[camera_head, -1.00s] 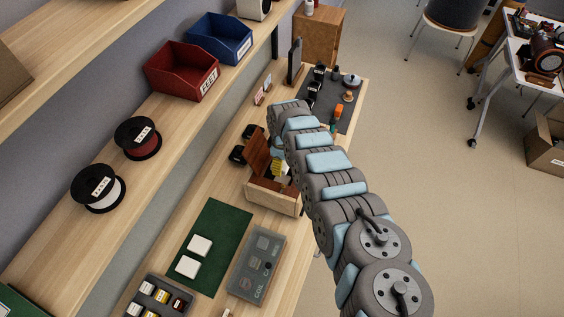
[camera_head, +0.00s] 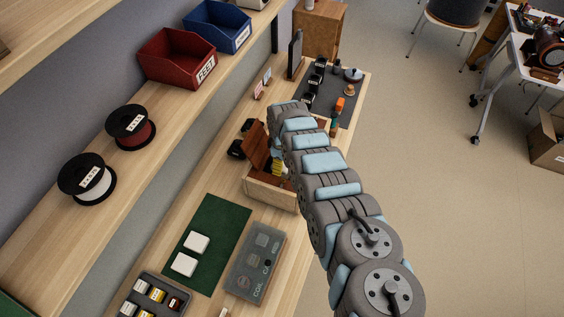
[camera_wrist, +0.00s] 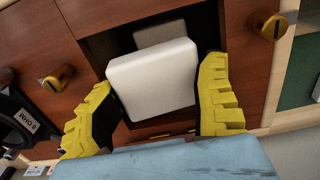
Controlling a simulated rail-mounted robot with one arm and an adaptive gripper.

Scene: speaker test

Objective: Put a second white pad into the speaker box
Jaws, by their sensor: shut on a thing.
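The speaker box (camera_head: 268,194) stands on the bench, pale wood with a red-brown panel (camera_head: 256,146) raised at its left. My gripper (camera_wrist: 155,100) has yellow fingers and is shut on a white pad (camera_wrist: 152,78), one finger on each side. The held pad is at a dark opening in a red-brown panel (camera_wrist: 244,50) of the box. A paler flat piece (camera_wrist: 165,32), perhaps another pad, shows behind it in the opening. In the head view, my arm partly hides the box and the held pad cannot be made out. Two white pads (camera_head: 196,243) (camera_head: 184,264) lie on the green mat (camera_head: 222,222).
Brass knobs (camera_wrist: 272,26) (camera_wrist: 58,78) stick out from the panel on both sides of the opening. A grey case (camera_head: 256,262) and a tray of small items (camera_head: 152,297) lie on the bench. Black parts (camera_head: 237,150) are close left of the box.

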